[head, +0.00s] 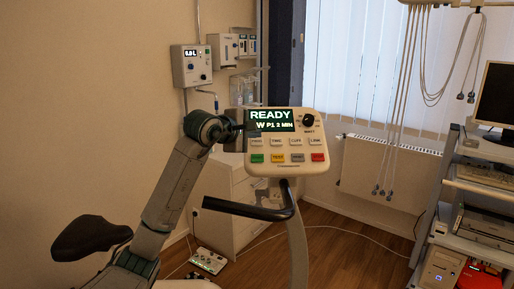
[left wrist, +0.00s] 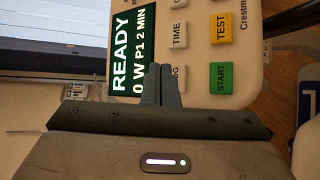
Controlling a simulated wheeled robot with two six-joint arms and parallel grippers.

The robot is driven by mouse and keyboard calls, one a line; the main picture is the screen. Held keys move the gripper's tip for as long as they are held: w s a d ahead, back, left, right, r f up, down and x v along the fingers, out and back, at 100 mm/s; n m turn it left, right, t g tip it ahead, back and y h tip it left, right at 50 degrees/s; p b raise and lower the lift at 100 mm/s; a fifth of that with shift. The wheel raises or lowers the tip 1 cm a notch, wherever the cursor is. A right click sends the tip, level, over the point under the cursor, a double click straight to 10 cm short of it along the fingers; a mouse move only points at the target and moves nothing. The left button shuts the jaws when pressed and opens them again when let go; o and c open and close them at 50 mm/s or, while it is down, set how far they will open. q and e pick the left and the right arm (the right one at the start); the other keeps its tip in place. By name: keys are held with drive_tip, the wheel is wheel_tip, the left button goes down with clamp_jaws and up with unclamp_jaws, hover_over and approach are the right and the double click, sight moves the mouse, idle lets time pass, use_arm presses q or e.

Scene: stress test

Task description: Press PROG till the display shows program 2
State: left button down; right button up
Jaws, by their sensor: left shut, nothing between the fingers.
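The ergometer's cream control panel (head: 287,167) stands upright on a post. Its display (head: 270,120) reads READY and P1 2 MIN; the left wrist view shows the display (left wrist: 131,45) reading 0 W P1 2 MIN. The PROG button (head: 256,142) is at the left of the upper button row. My left gripper (head: 250,128) is shut and empty at the panel's left side, by the display's lower left. In the left wrist view its closed fingertips (left wrist: 160,70) hide most of the PROG button; only the label's end shows. I cannot tell whether they touch. My right gripper is not in view.
Beside PROG are the TIME button (left wrist: 180,34) and more grey buttons, with the green START (left wrist: 220,77) and yellow TEST (left wrist: 221,28) below. A black handlebar (head: 250,209) runs below the panel. A saddle (head: 90,238) is at left, an equipment rack (head: 452,200) at right.

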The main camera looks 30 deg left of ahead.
use_arm(q)
drive_tip(key=shift+w+a+f, duration=0.25)
drive_tip(key=shift+w+f, duration=0.1)
drive_tip(key=shift+f, duration=0.15)
idle(0.9)
drive_tip(key=shift+f, duration=0.15)
idle(0.8)
drive_tip(key=shift+w+a+f+b, duration=0.15)
drive_tip(key=shift+w+b, duration=0.05)
drive_tip(key=shift+b, duration=0.1)
drive_tip(key=shift+w+a+f, duration=0.1)
drive_tip(key=shift+w+f, duration=0.05)
drive_tip(key=shift+f, duration=0.15)
idle(0.6)
drive_tip(key=shift+r, duration=0.1)
drive_tip(key=shift+s+d+r, duration=0.25)
drive_tip(key=shift+s+r, duration=0.1)
drive_tip(key=shift+r, duration=0.15)
drive_tip(key=shift+r+p, duration=0.1)
drive_tip(key=shift+p, duration=0.2)
